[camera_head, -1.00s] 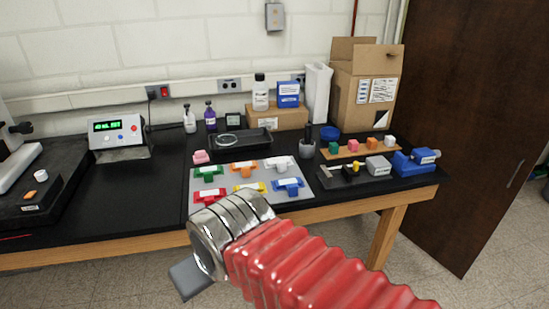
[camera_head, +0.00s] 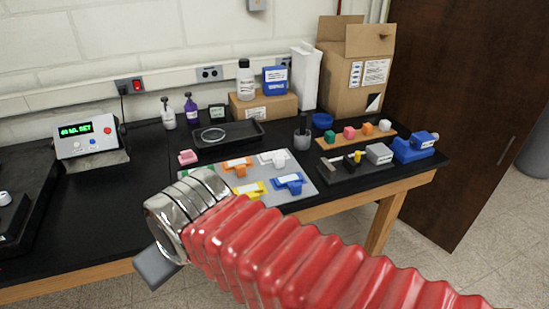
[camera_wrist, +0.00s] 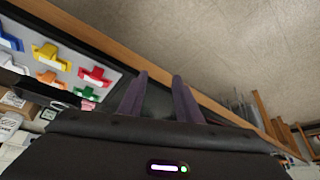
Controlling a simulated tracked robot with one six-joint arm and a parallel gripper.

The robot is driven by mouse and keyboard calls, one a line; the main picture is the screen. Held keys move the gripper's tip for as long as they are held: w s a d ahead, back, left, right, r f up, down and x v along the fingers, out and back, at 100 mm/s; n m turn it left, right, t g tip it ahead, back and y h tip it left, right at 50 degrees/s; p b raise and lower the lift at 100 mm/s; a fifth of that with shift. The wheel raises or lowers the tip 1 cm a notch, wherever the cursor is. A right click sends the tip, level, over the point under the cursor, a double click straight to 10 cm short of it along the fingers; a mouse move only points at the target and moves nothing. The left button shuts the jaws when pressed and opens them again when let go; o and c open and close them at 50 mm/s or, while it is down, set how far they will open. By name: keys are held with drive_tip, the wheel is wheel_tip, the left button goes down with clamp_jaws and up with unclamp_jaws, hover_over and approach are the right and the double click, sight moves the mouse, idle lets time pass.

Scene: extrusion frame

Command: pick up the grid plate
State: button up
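A flat light grey plate (camera_head: 308,186) lies on the black bench top. Orange (camera_head: 237,166), white (camera_head: 272,158), yellow (camera_head: 248,189) and blue (camera_head: 288,182) labelled pieces sit on it. My arm hides its near left part. No grid lines can be made out, so I cannot tell which thing is the grid plate. The plate (camera_wrist: 72,68) also shows at the left of the wrist view, with a red piece (camera_wrist: 95,76) nearest the fingers. My gripper (camera_wrist: 160,76) is open, its two dark fingers apart with nothing between them. In the head view its end (camera_head: 158,266) shows before the bench's front edge.
A black tray (camera_head: 229,134), pink block (camera_head: 187,157) and dark cup (camera_head: 303,136) stand behind the plate. Coloured blocks on a wooden strip (camera_head: 345,144) and a blue vise (camera_head: 414,148) are at right. A display box (camera_head: 87,137) stands left. Bare bench top lies between.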

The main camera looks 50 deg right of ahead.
drive_tip(key=shift+o, duration=1.5)
drive_tip(key=shift+w+d, duration=0.2)
drive_tip(key=shift+d, duration=0.05)
drive_tip(key=shift+o, duration=0.5)
drive_tip(key=w+d+m+t+h, duration=0.1)
drive_tip(key=w+d+m+h, duration=0.1)
drive_tip(key=w+d, duration=0.4)
drive_tip(key=d+h, duration=0.1)
drive_tip(key=d, duration=0.3)
drive_tip(key=shift+d+f+m+t, duration=0.25)
drive_tip(key=shift+d+m+t, duration=0.05)
drive_tip(key=shift+d, duration=0.05)
drive_tip(key=w+d+f+m+t+h, duration=0.1)
drive_tip(key=w+d+m+h, duration=0.15)
drive_tip(key=d, duration=1.15)
drive_tip(key=s+d+f+t, duration=0.1)
drive_tip(key=d+f, duration=0.1)
drive_tip(key=d, duration=0.3)
drive_tip(key=s+d+f+t+h, duration=0.1)
drive_tip(key=s+d+f, duration=0.1)
drive_tip(key=d, duration=0.3)
drive_tip(key=s+d+f+m+t, duration=0.1)
drive_tip(key=s+d+f, duration=0.1)
drive_tip(key=d, duration=0.4)
drive_tip(key=shift+s+f+h, duration=0.1)
drive_tip(key=shift+s+h, duration=0.05)
drive_tip(key=shift+h, duration=0.1)
drive_tip(key=shift+s+d+f+t, duration=0.1)
drive_tip(key=shift+s+f+t, duration=0.05)
drive_tip(key=shift+s+t, duration=0.15)
